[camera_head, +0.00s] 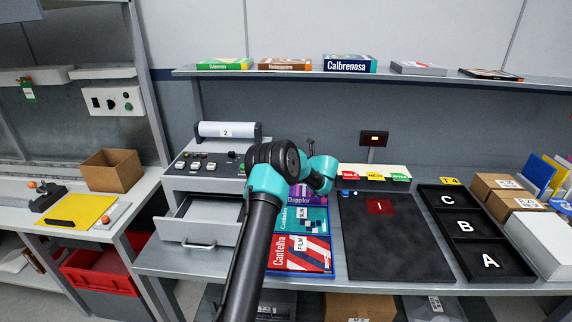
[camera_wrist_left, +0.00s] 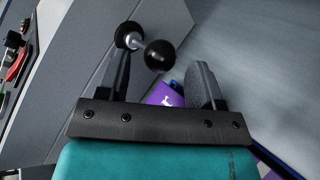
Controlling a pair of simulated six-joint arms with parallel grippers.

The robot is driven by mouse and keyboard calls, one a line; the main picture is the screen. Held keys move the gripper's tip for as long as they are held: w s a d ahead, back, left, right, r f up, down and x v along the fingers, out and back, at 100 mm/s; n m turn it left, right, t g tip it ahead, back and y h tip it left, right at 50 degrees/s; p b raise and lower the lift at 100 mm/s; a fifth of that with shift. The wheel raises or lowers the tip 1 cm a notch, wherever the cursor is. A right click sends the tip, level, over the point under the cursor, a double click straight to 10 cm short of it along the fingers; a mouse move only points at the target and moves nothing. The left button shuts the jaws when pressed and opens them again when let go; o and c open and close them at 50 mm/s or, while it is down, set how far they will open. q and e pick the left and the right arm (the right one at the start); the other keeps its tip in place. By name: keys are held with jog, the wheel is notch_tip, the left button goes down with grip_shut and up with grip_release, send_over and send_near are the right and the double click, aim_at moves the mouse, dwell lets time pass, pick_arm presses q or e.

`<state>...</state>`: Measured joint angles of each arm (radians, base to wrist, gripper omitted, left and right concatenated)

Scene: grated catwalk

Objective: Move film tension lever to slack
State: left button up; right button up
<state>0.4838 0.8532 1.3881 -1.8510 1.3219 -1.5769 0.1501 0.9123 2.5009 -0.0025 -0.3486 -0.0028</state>
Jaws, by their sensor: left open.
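The film tension lever shows in the left wrist view as a black ball knob (camera_wrist_left: 160,55) on a short metal stem, rising from a round black base (camera_wrist_left: 128,35) on the side of a grey machine. My left gripper (camera_wrist_left: 160,66) is open. The knob appears between its fingertips, nearer the left finger; contact cannot be told. In the head view the small dark lever (camera_head: 310,147) stands just beyond my teal wrist, and my own arm hides most of the jaws. The wrapping machine (camera_head: 205,165) carries a white film roll (camera_head: 226,130) marked 2. My right gripper is not in view.
An open grey drawer (camera_head: 203,219) juts out below the machine's buttons. A dark mat (camera_head: 395,240) and a black tray (camera_head: 472,232) lettered A, B, C lie to the right. A shelf (camera_head: 400,77) runs above.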

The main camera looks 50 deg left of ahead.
pick_arm(q)
jog(key=shift+x, duration=1.55)
